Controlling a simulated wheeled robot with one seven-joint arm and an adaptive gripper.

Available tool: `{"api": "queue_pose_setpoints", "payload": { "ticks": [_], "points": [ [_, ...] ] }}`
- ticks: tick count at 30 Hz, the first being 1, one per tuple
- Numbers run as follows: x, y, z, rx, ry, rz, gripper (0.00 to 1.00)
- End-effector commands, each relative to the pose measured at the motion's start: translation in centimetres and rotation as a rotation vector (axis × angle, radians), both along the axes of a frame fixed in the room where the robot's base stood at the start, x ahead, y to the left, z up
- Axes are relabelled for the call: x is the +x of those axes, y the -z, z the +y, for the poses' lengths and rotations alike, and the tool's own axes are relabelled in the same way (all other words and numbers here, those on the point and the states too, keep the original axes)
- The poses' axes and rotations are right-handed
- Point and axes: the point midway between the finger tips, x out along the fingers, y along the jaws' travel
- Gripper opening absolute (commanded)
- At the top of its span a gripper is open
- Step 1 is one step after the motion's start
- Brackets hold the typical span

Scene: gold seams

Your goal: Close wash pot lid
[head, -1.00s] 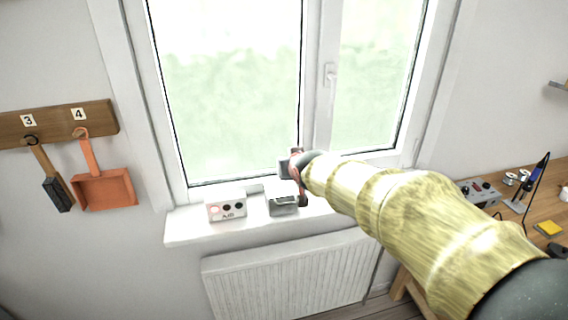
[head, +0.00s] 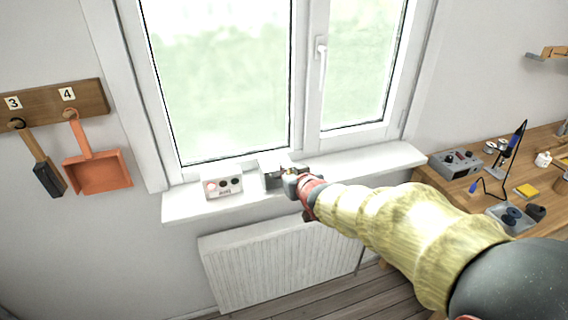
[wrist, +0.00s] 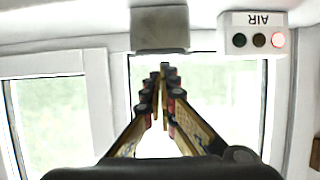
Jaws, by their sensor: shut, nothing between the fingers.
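The wash pot seems to be the small grey metal box (head: 268,178) on the white windowsill, in front of the window. My gripper (head: 286,174) is at its right side in the head view and hides part of it. In the wrist view, which shows the scene upside down, the grey box (wrist: 160,28) is at the top middle. My gripper's fingers (wrist: 163,72) are together, empty, and point toward it. I cannot tell whether they touch it. The lid's position is not clear in either view.
A white box marked AIR (head: 222,186), with round lights, stands left of the pot on the sill (head: 190,205). A radiator (head: 285,260) is below. The sill to the right is clear. A cluttered workbench (head: 460,190) stands at the right.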

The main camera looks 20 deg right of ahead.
Motion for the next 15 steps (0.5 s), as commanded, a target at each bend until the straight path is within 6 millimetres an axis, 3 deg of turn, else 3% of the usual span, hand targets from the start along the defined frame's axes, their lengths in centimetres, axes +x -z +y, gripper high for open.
{"api": "queue_pose_setpoints", "payload": {
  "ticks": [6, 15],
  "points": [
    [-0.4, 2.0, 0.0, -0.001, 0.0, 0.0, 0.0],
    [-0.6, 3.1, 0.0, -0.001, 0.0, 0.0, 0.0]
  ]
}}
